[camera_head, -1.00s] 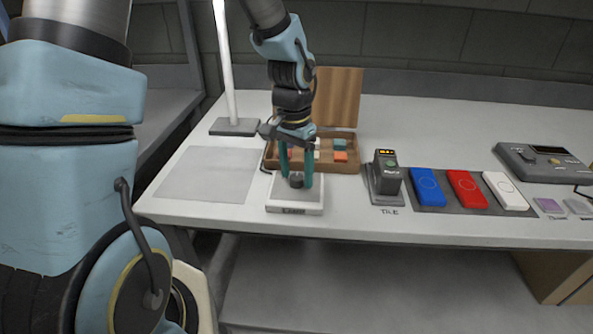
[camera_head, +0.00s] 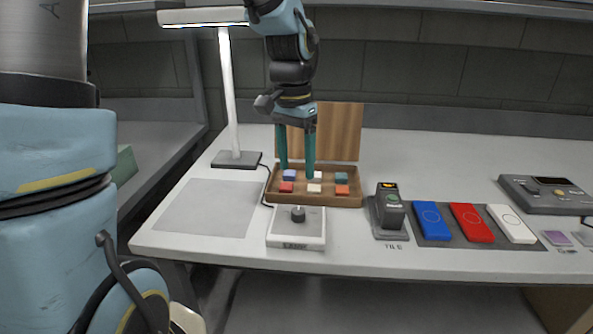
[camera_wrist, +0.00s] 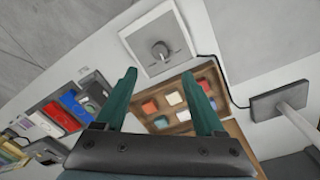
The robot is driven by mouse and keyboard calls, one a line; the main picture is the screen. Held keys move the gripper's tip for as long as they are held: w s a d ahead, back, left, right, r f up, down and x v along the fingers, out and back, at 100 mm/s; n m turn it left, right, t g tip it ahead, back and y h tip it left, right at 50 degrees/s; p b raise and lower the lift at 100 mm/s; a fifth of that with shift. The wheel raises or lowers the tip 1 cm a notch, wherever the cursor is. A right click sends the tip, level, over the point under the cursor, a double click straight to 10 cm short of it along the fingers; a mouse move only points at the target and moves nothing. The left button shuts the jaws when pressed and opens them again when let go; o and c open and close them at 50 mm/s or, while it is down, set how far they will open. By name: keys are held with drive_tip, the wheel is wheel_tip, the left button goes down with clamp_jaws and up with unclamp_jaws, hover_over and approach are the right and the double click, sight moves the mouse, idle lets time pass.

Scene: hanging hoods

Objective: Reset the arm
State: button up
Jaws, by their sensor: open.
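My gripper (camera_head: 296,170) has two green fingers, held apart with nothing between them. In the head view it hangs pointing down, in front of the upright wooden lid and over the back of the wooden tray (camera_head: 316,201). The wrist view also shows my gripper (camera_wrist: 165,95), with the white dial box (camera_wrist: 158,48) beyond the fingertips. The dial box (camera_head: 297,238) stands at the table's front with a dark knob (camera_head: 298,214) on top. The gripper is apart from the knob. My arm is raised above the table.
The tray holds several coloured blocks. A lamp (camera_head: 230,95) stands at the left behind a grey mat (camera_head: 208,208). To the right are a small dark device (camera_head: 389,208), blue (camera_head: 431,221), red (camera_head: 472,222) and white (camera_head: 511,223) pads, and a grey console (camera_head: 548,193).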

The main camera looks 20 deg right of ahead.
idle(0.3)
drive_tip(key=a+f+n, duration=0.1)
drive_tip(key=a+n, duration=0.2)
drive_tip(key=a, duration=0.5)
drive_tip(key=a+f+n+t, duration=0.1)
drive_tip(key=a+n, duration=0.3)
drive_tip(key=a, duration=0.5)
drive_tip(key=a+f+n+t, duration=0.1)
drive_tip(key=a+f+n, duration=0.1)
drive_tip(key=a, duration=0.6)
drive_tip(key=shift+a+f+n, duration=0.2)
drive_tip(key=shift+f+n, duration=0.15)
drive_tip(key=shift+n, duration=0.45)
